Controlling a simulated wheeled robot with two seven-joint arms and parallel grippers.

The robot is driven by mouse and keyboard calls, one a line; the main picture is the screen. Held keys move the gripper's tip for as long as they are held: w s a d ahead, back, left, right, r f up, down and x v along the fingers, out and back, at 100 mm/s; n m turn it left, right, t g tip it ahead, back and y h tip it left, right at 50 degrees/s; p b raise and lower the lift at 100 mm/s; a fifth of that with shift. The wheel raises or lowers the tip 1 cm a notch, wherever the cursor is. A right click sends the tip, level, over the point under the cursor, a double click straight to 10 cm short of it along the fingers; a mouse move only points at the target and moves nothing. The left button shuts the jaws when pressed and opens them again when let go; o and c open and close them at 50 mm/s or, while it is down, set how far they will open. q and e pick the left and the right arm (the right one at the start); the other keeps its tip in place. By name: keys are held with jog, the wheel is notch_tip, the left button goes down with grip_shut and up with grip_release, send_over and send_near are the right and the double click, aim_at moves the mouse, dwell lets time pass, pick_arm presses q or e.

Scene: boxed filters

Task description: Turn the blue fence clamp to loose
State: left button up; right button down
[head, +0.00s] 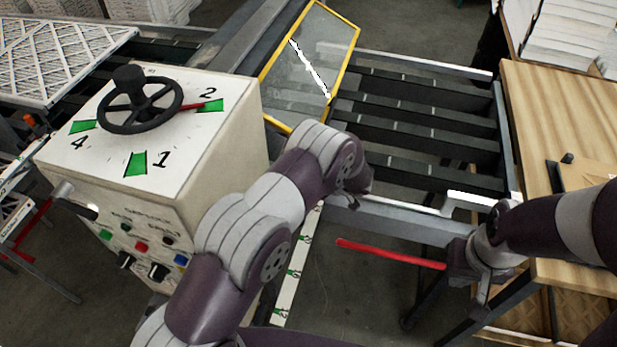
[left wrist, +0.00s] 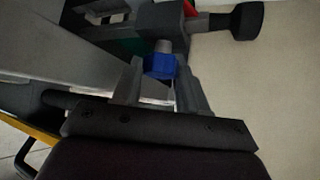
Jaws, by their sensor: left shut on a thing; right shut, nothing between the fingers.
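The blue fence clamp (left wrist: 160,67) shows in the left wrist view as a small blue knob on a grey shaft below a dark grey block. My left gripper (left wrist: 158,76) is shut on it, with one grey finger on each side. In the head view my left arm reaches past the machine's front rail, and its gripper and the clamp are hidden behind the arm. My right gripper (head: 465,262) is shut and empty beside the wooden table, near the end of a red rod (head: 390,255). Whether they touch cannot be told.
A white control box (head: 215,155) with a black handwheel (head: 140,105) stands at left. A yellow-framed clear guard (head: 315,60) tilts over the dark slatted bed (head: 420,130). A wooden table (head: 540,120) is at right. In the wrist view a black knob (left wrist: 246,20) is near the clamp.

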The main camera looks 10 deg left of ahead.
pick_arm(q)
jog(key=shift+w+f+n+g+y+b, duration=0.15)
jog(key=shift+f+n+g+y+b, duration=0.15)
jog(key=shift+n+g+b, duration=1.1)
jog(key=shift+n+b, duration=0.35)
jog(key=shift+n, duration=0.25)
jog(key=shift+w+r+n+g+y+b, duration=0.15)
jog(key=shift+r+n+g+y+b, duration=0.15)
jog(key=shift+n+g+b, duration=0.6)
jog(key=o, duration=1.1)
jog(key=shift+c, duration=0.2)
jog(key=shift+r, duration=0.1)
